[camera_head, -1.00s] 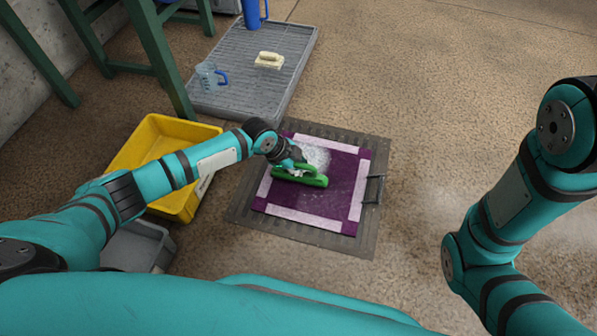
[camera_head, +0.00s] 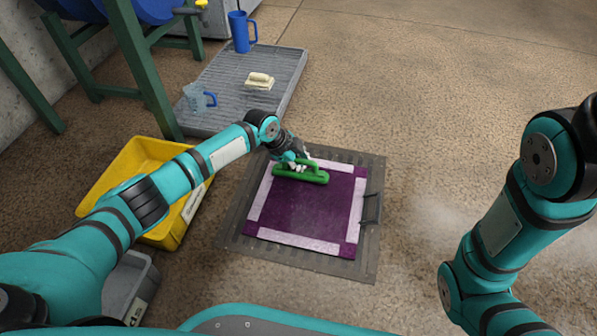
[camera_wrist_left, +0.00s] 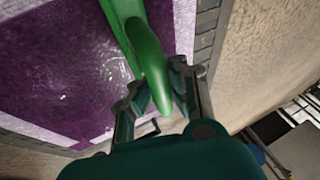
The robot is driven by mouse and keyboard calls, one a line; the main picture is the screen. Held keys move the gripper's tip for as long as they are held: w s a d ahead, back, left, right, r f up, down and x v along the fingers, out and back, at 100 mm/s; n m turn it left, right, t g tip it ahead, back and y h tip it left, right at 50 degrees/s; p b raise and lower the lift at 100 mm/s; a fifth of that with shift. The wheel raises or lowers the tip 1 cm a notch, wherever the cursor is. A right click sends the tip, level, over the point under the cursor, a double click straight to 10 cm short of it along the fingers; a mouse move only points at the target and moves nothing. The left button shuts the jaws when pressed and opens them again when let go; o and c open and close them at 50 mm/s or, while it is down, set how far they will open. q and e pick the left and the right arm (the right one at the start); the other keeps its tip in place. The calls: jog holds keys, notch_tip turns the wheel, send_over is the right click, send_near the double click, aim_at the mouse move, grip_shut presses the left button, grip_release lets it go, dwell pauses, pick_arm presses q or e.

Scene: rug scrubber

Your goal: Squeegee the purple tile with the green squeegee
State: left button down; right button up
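The purple tile (camera_head: 305,211) with a pale border lies on a grey grated floor panel. The green squeegee (camera_head: 301,175) rests at the tile's far edge, over the border. My left gripper (camera_head: 292,162) is at the squeegee's handle. In the left wrist view the green squeegee (camera_wrist_left: 150,55) runs between the two fingers (camera_wrist_left: 160,95), which close around its handle. Wet, whitish streaks show on the purple tile (camera_wrist_left: 60,70) there. My right arm is at the right of the head view, but its gripper is out of frame.
A yellow bin (camera_head: 140,175) stands left of the tile, with a grey bin (camera_head: 128,285) nearer. Behind is a ribbed grey tray (camera_head: 235,95) with a brush (camera_head: 260,80), a clear jug (camera_head: 196,97) and a blue mug (camera_head: 241,32). Green legs (camera_head: 150,70) stand at left. Floor to the right is clear.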

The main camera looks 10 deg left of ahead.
pick_arm(q)
jog(key=shift+w+d, duration=0.1)
jog(key=shift+w, duration=2.35)
notch_tip(320, 180, up, 5)
jog(key=p, duration=0.3)
jog(key=shift+f+p, duration=0.2)
jog(key=shift+p, duration=0.2)
